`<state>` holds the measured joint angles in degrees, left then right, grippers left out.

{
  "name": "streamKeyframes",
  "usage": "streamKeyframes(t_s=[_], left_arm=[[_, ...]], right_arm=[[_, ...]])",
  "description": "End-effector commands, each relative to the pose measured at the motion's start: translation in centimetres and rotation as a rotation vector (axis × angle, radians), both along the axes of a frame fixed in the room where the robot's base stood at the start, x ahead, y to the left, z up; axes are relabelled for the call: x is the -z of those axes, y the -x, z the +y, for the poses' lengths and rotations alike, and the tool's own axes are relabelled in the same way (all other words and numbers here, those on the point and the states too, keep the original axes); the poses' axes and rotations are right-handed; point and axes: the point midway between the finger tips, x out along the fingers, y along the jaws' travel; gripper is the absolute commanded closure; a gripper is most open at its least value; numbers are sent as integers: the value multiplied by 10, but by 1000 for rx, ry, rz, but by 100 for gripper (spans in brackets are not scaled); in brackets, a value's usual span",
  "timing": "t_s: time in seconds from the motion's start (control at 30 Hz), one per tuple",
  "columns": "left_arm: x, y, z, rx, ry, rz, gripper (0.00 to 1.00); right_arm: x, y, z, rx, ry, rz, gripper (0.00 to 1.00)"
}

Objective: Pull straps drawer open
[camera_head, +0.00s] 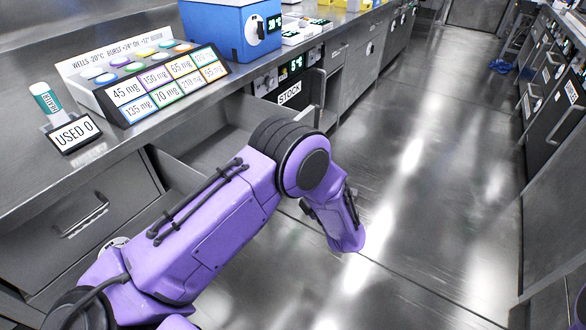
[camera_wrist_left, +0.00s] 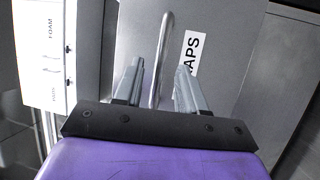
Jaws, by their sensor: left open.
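In the left wrist view a grey drawer front (camera_wrist_left: 225,30) carries a white label (camera_wrist_left: 191,52) on which only "APS" shows; my right finger covers part of it. A metal bar handle (camera_wrist_left: 164,42) stands out from this front. My left gripper (camera_wrist_left: 159,72) is open, with one finger on each side of the handle. I cannot tell whether either finger touches it. In the head view my purple left arm bends down in front of the cabinets, and its fingers and the labelled front do not show. My right gripper is in neither view.
A pulled-out drawer (camera_head: 178,172) shows partly behind my arm. The counter above holds a labelled dispenser rack (camera_head: 120,95), a blue box (camera_head: 232,30) and a "USED 0" sign (camera_head: 76,133). A "STOCK" label (camera_head: 289,94) is nearby. The aisle floor (camera_head: 425,190) at right is clear.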

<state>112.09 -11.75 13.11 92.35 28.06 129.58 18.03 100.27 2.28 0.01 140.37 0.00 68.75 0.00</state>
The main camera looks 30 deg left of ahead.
Motion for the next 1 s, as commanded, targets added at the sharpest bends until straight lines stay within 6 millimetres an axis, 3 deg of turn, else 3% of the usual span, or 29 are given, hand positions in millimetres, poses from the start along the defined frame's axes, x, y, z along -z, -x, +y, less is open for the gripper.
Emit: streamKeyframes(t_s=[0.1, 0.3, 0.87, 1.0], left_arm=[[6, 12, -28, 6, -1, 1, 60], [11, 25, -56, 4, 0, 2, 60], [12, 27, -60, 4, -3, 10, 60], [27, 6, -72, 176, -69, 207, 60]], right_arm=[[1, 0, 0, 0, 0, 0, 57], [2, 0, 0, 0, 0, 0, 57], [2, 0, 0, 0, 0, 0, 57], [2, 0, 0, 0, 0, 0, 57]])
